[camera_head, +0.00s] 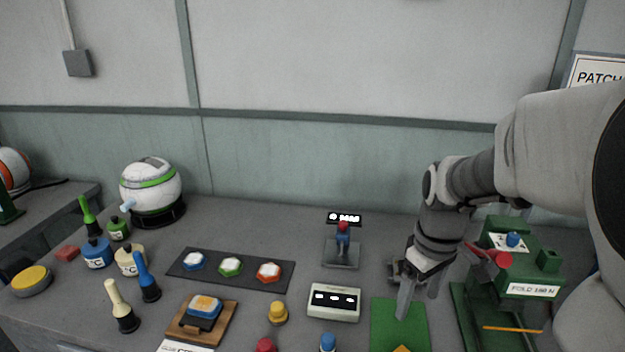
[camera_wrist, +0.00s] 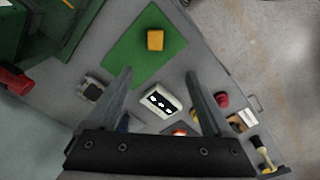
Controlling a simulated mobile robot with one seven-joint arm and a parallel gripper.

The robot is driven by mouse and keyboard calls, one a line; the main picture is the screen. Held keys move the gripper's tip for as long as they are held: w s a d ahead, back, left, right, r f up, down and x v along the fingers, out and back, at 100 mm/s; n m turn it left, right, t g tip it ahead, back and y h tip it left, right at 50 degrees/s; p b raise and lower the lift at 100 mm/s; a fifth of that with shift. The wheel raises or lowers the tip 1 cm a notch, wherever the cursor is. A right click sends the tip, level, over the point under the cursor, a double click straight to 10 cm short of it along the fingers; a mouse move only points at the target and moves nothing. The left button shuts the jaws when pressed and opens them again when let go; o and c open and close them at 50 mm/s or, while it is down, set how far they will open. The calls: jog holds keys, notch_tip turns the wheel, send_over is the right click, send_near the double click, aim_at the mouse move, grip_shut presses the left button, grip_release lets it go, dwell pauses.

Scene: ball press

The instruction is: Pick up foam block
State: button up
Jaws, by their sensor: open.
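A small yellow-orange block (camera_wrist: 155,40), which looks like the foam block, lies on a green mat (camera_wrist: 125,48) in the wrist view. In the head view only its top corner (camera_head: 402,349) shows at the bottom edge, on the same mat (camera_head: 385,315). My gripper (camera_head: 412,300) is above the far part of the mat, pointing down, open and empty. In the wrist view its two fingers (camera_wrist: 159,74) are spread apart, and the block is beyond the fingertips, not between them.
A green press (camera_head: 510,265) stands close right of my gripper. A display box (camera_head: 334,301) is left of the mat, with a small lever stand (camera_head: 341,252) behind. Coloured buttons (camera_head: 230,267), stamps (camera_head: 147,280) and a wooden board (camera_head: 228,325) fill the left.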

jog(key=shift+n+g, duration=0.4)
jog(key=shift+n, duration=0.1)
jog(key=f, duration=0.4)
jog(key=f+b, duration=0.1)
jog(key=f, duration=0.4)
jog(key=w+d+f+b, duration=0.1)
jog(key=f, duration=0.4)
jog(key=shift+d+f, duration=0.1)
jog(key=shift+f, duration=0.05)
jog(key=shift+d+f+b, duration=0.2)
jog(key=shift+f+b, duration=0.65)
jog(key=shift+f, duration=2.15)
jog(key=shift+w, duration=0.1)
grip_shut()
